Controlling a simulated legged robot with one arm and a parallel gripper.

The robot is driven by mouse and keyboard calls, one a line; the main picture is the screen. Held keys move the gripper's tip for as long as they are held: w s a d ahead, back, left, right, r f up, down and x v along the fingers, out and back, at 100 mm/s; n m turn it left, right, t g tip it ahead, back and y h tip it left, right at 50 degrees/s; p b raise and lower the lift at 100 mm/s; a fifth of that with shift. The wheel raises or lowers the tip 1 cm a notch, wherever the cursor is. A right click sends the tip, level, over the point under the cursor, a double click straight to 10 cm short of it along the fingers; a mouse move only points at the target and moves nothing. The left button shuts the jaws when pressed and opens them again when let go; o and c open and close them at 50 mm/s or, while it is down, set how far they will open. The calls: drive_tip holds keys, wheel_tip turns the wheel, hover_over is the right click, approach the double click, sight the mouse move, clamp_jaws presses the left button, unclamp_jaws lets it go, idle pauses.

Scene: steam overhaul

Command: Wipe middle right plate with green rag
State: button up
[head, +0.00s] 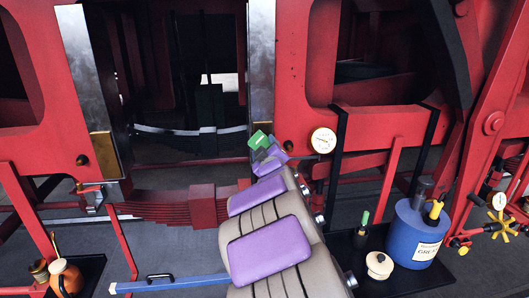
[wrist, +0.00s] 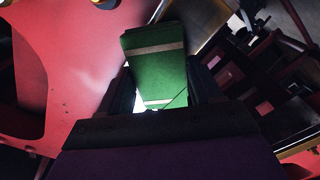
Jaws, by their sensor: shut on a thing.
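The green rag (head: 258,139) is a small folded block held at the end of my arm, low in front of the right steel plate. In the wrist view the green rag (wrist: 158,70) stands out between the dark jaws. My gripper (head: 266,149) is shut on it. The right plate (head: 261,60) is a tall, narrow, grey metal strip on the red frame, right of the dark opening. The rag overlaps its lower end in the head view; I cannot tell whether they touch. A matching plate (head: 88,75) stands left of the opening, with a brass piece (head: 102,145) at its foot.
The red frame (head: 300,90) surrounds the work area. A round gauge (head: 323,140) sits close to the right of my gripper. A blue grease can (head: 415,235) and a cream-lidded pot (head: 379,265) stand on a dark tray at right. An orange oil can (head: 66,277) is at lower left.

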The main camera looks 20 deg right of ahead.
sight(263, 124)
drive_tip(key=shift+w+r+p, duration=0.15)
drive_tip(key=shift+r+p, duration=0.65)
drive_tip(key=shift+r, duration=0.85)
drive_tip(key=shift+w+r+p, duration=0.1)
drive_tip(key=shift+r+p, duration=0.7)
drive_tip(key=shift+r, duration=0.85)
drive_tip(key=shift+w+f, duration=0.15)
drive_tip(key=shift+f, duration=0.1)
wheel_tip(263, 124, down, 15)
drive_tip(key=b, duration=1)
drive_tip(key=shift+w, duration=0.1)
drive_tip(key=shift+f, duration=0.1)
drive_tip(key=shift+b+v, duration=0.3)
drive_tip(key=shift+v, duration=2.65)
drive_tip(key=v, duration=0.3)
